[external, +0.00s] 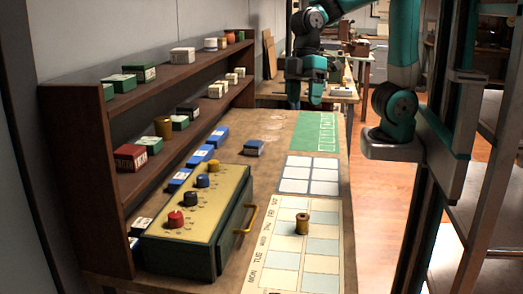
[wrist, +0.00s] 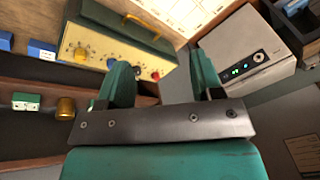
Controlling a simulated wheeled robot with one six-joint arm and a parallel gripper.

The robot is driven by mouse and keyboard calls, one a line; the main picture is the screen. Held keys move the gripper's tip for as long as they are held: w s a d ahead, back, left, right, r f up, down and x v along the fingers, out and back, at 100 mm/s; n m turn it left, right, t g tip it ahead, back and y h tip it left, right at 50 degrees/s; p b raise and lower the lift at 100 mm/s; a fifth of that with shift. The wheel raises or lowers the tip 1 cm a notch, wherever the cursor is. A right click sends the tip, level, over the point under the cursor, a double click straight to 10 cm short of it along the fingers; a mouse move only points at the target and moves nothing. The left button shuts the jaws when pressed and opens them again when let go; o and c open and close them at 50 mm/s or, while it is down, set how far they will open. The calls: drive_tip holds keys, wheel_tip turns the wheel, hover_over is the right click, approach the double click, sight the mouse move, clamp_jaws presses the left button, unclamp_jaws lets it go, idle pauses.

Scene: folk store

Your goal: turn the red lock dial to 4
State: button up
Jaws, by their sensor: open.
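The red lock dial (external: 176,218) is the nearest of a row of dials on the cream panel of a dark green lock box (external: 230,233). Black, blue and yellow dials follow it towards the back. In the wrist view the red dial (wrist: 155,75) shows between the fingers, some way beyond them. Its number setting is too small to read. My gripper (external: 304,98) is open and empty, high over the far part of the table and well apart from the box. Its two fingers also show in the wrist view (wrist: 163,80).
A wooden shelf (external: 122,114) with small boxes and tins stands along the left wall. A yellow handle (external: 250,219) sticks out from the box's right side. A brass spool (external: 302,223) stands on a calendar sheet (external: 284,266). Blue boxes line the shelf's foot.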

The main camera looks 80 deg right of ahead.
drive_tip(key=w+a+r+n+h, duration=0.1)
drive_tip(key=w+a+n, duration=0.1)
drive_tip(key=w, duration=0.3)
drive_tip(key=w+a+r+n, duration=0.2)
drive_tip(key=w+a, duration=0.1)
drive_tip(key=w, duration=0.2)
drive_tip(key=n+h+p, duration=0.2)
drive_tip(key=n+p, duration=0.1)
drive_tip(key=n, duration=0.9)
hover_over(175, 214)
wheel_tip(175, 214, down, 6)
wheel_tip(175, 214, down, 17)
drive_tip(key=shift+r, duration=0.1)
drive_tip(key=shift+c, duration=0.3)
drive_tip(key=c, duration=0.9)
drive_tip(key=shift+o, duration=0.2)
